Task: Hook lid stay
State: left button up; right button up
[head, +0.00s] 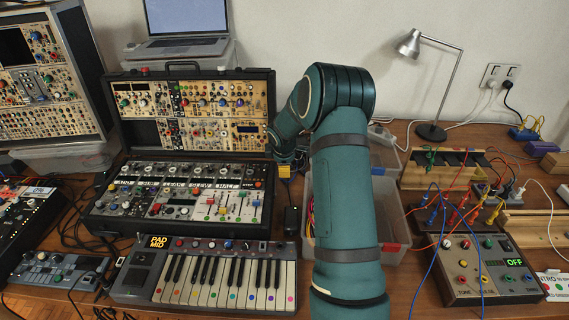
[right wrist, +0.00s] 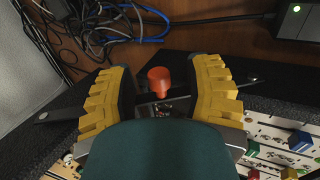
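The black synth case (head: 272,105) stands open on the table in the head view, its lid raised at the back. My right arm reaches over to the case's right side. Its gripper (head: 284,171) shows there only as a small yellow patch. In the right wrist view, my right gripper (right wrist: 160,88) has its yellow fingers spread on either side of an orange-red knob (right wrist: 158,80). Gaps show between the knob and both fingers. A metal strip (right wrist: 180,93), seemingly the lid stay, runs behind the knob; its ends are unclear. My left gripper is in neither view.
A keyboard (head: 225,278) lies in front of the case. A clear bin (head: 392,212) is partly behind my right arm. A tone box (head: 485,268) with cables stands at right. Loose cables (right wrist: 125,25) and a black box (right wrist: 297,20) with a green light lie beyond the gripper.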

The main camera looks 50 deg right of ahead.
jog(key=shift+r, duration=0.1)
jog(key=v, duration=1.2)
jog(key=shift+s, duration=0.1)
